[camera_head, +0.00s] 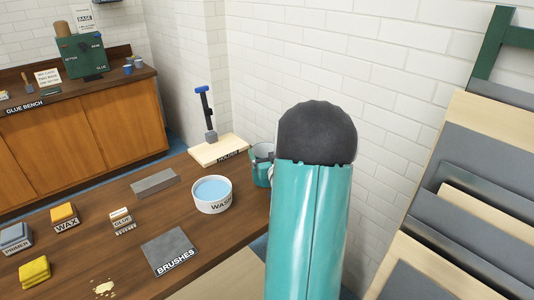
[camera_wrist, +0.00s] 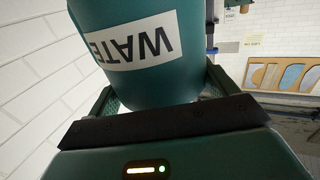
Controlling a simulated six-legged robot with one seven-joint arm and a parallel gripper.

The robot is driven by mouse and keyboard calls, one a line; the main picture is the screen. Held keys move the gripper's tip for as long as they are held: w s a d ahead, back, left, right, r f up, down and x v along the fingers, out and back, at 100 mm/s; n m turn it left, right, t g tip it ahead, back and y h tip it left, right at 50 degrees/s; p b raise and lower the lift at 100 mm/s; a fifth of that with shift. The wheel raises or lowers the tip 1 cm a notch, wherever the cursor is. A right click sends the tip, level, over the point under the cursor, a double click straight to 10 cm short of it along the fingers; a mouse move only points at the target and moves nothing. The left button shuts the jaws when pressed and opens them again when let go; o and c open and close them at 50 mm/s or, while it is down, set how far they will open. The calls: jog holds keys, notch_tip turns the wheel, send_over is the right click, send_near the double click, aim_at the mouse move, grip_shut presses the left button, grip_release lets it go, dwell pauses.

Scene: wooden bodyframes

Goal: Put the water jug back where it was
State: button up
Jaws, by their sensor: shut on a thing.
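The water jug (camera_wrist: 140,45) is teal with a white WATER label and fills the upper middle of the wrist view. My gripper (camera_wrist: 160,92) has a finger on each side of it and is shut on it. In the head view, part of the teal jug (camera_head: 262,176) shows at the right end of the workbench, just left of my arm, which hides the rest. I cannot tell whether its base touches the bench. In the wrist view the label reads upside down.
A white WASH bowl (camera_head: 212,194) of blue water stands left of the jug. A wooden board (camera_head: 218,150) with a blue-topped upright tool is behind it. A BRUSHES mat (camera_head: 170,250), wax block and sponges lie on the bench (camera_head: 130,215). A tiled wall is behind; a panel rack (camera_head: 470,190) stands right.

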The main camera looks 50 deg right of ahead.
jog(key=shift+f, duration=0.1)
jog(key=o, duration=1.8)
jog(key=v, duration=1.2)
jog(key=w+a+r+n+g+y, duration=0.1)
jog(key=w+a+r+y, duration=0.15)
jog(key=a, duration=0.45)
jog(key=w+a+r+n+g+y, duration=0.1)
jog(key=w+a+r+g, duration=0.15)
jog(key=a, duration=0.45)
jog(key=w+a+r+n+g+y, duration=0.1)
jog(key=w+a+r+y, duration=0.1)
jog(key=w+a, duration=0.35)
jog(key=s+a+n+g+y, duration=0.2)
jog(key=s+a, duration=0.5)
jog(key=a, duration=0.4)
jog(key=s+a+r+n+g+y, duration=0.1)
jog(key=s+a+n+g+y, duration=0.1)
jog(key=s+a, duration=0.5)
jog(key=a+y, duration=0.1)
jog(key=a, duration=0.3)
jog(key=shift+s+a+r+g, duration=0.25)
jog(key=shift+a+r+g, duration=0.1)
